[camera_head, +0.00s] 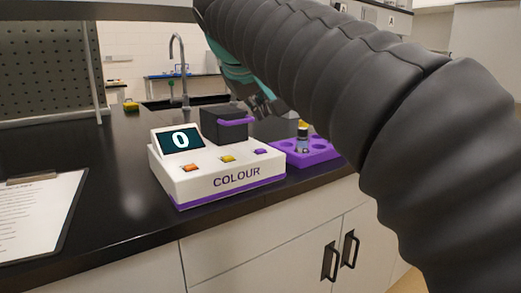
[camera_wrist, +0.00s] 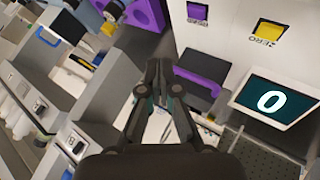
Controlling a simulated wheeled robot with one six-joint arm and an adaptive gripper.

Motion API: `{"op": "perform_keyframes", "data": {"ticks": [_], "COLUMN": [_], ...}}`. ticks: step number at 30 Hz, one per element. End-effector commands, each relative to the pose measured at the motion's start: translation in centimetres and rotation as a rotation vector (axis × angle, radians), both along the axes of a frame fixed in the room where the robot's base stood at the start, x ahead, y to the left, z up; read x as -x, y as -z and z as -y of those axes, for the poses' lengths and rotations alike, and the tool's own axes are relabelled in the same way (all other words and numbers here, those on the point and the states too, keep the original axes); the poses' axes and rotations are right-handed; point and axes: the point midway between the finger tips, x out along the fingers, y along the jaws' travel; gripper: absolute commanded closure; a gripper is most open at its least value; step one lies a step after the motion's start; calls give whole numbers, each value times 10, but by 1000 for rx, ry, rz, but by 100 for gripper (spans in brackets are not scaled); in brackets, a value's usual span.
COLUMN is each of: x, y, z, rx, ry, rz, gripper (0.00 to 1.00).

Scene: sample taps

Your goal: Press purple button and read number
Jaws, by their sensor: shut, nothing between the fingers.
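A white instrument marked COLOUR (camera_head: 215,182) with a purple base stands on the black bench. Its display (camera_head: 181,140) reads 0, and the same 0 shows on the display in the wrist view (camera_wrist: 276,101). The purple button (camera_head: 260,152) is at the right end of its front row, beside a yellow button (camera_head: 228,159) and an orange one (camera_head: 191,168). In the wrist view the purple button (camera_wrist: 197,12) is at the top, next to the yellow button (camera_wrist: 267,33). My gripper (camera_wrist: 157,76) is shut and empty. In the head view my gripper (camera_head: 264,108) is above and behind the purple button, apart from it.
A dark lid with a purple handle (camera_head: 237,122) rises at the instrument's back. A purple rack (camera_head: 317,156) holding a vial (camera_head: 303,141) stands at its right. A clipboard (camera_head: 38,213) lies at the left, with clear bench between it and the instrument. A tap (camera_head: 184,70) stands behind.

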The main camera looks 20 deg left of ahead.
Motion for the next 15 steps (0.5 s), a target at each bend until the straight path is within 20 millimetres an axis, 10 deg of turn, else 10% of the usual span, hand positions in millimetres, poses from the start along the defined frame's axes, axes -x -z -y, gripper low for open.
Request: {"op": "perform_keyframes", "data": {"ticks": [15], "x": [0], "y": [48], "z": [0], "rx": [0], "ry": [0], "rz": [0], "gripper": [100]}}
